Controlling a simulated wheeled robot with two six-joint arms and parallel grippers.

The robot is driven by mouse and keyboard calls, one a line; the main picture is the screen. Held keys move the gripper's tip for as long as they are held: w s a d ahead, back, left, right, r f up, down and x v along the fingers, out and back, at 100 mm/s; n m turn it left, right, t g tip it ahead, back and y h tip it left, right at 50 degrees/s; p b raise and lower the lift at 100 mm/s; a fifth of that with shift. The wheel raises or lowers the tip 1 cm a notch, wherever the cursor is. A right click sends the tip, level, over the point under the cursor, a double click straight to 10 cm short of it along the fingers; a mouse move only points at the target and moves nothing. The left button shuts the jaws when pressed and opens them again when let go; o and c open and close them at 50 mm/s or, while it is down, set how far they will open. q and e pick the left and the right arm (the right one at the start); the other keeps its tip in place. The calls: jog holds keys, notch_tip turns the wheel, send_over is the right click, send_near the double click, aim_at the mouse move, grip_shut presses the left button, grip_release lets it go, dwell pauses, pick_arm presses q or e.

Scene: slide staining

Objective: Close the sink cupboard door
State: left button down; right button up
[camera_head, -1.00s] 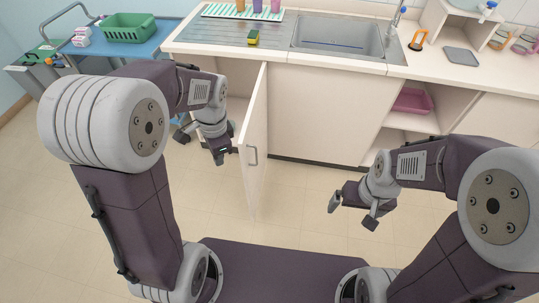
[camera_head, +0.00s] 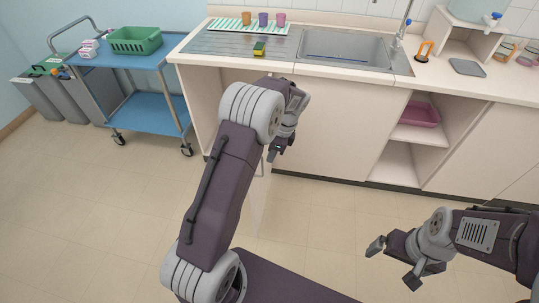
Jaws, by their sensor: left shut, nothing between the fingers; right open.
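The sink cupboard door (camera_head: 258,208) stands open, swung out from the white counter below the sink. My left arm hides much of it; its lower part shows as a pale panel beside the arm. My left gripper (camera_head: 275,156) is shut and empty, pointing down near the door's upper part. I cannot tell whether it touches the door. My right gripper (camera_head: 393,264) is open and empty over the floor at lower right, away from the door.
The sink (camera_head: 345,47) and a yellow-green sponge (camera_head: 259,48) are on the counter above. A blue trolley (camera_head: 150,112) with a green basket (camera_head: 136,41) stands at left. An open shelf holds a pink tray (camera_head: 420,115) at right. The floor between is clear.

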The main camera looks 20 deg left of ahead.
pick_arm(q)
jog(key=s+a+f, duration=0.1)
jog(key=a+f, duration=0.4)
jog(key=f, duration=0.1)
jog(key=shift+s+a+b, duration=0.25)
jog(key=shift+b, duration=0.1)
